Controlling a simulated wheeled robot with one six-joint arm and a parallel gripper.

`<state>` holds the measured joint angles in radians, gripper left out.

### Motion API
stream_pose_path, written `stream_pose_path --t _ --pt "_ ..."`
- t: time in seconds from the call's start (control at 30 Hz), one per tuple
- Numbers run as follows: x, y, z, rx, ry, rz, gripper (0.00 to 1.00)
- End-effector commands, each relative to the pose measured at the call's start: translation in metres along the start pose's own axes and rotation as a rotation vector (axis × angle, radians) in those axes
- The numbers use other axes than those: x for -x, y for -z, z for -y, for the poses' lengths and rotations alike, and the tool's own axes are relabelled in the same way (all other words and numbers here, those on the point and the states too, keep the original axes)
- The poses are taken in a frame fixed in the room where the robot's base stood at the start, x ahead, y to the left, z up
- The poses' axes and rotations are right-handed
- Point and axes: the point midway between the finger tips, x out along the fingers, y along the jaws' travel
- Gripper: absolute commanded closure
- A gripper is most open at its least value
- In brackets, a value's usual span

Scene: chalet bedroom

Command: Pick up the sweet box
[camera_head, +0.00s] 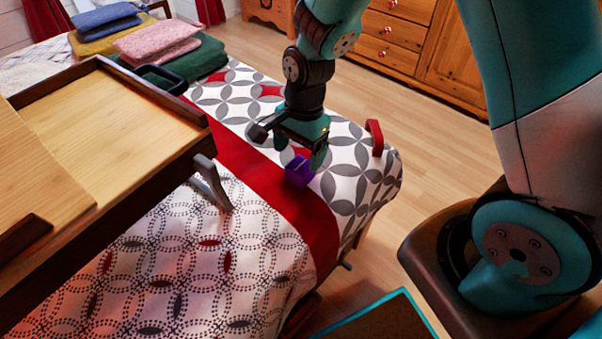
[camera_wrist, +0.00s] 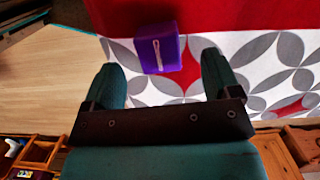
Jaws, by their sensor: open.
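The sweet box is a small purple box (camera_head: 299,172) lying on the bed, on the edge of the red band. In the wrist view the purple box (camera_wrist: 158,48) shows a pale mark on its face and sits beyond the fingertips, between their lines. My gripper (camera_head: 305,150) is above and close to the box in the head view, partly covering it. In the wrist view my gripper (camera_wrist: 162,66) has its two teal fingers spread apart with nothing held between them. I cannot tell the exact gap between fingertips and box.
A wooden bed tray (camera_head: 120,105) on folding legs stands left of the box. Folded blankets (camera_head: 185,60) and cushions lie at the far end. A red handle-like object (camera_head: 374,138) stands at the bed's right edge. A wooden dresser (camera_head: 400,35) stands behind, across bare floor.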

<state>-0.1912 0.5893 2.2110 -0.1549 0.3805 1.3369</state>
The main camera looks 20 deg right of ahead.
Motion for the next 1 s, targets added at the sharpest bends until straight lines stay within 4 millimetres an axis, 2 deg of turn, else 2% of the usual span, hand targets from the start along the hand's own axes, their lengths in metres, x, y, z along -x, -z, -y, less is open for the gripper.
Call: stream_pose_path --t 0.17,0.47,0.7,0.77,0.93,1.0 --pt "-0.01 0.002 -0.001 -0.001 -0.001 0.0 0.17" --pt "-0.053 0.01 -0.003 0.001 -0.002 0.0 0.17" --pt "-0.054 0.01 -0.003 0.0 0.001 -0.001 0.17" --pt "-0.054 0.01 -0.003 0.001 0.001 0.0 0.29" --pt "-0.054 0.009 -0.003 0.001 0.001 0.0 0.68" --pt "-0.054 0.009 -0.003 0.001 0.001 0.0 0.7"
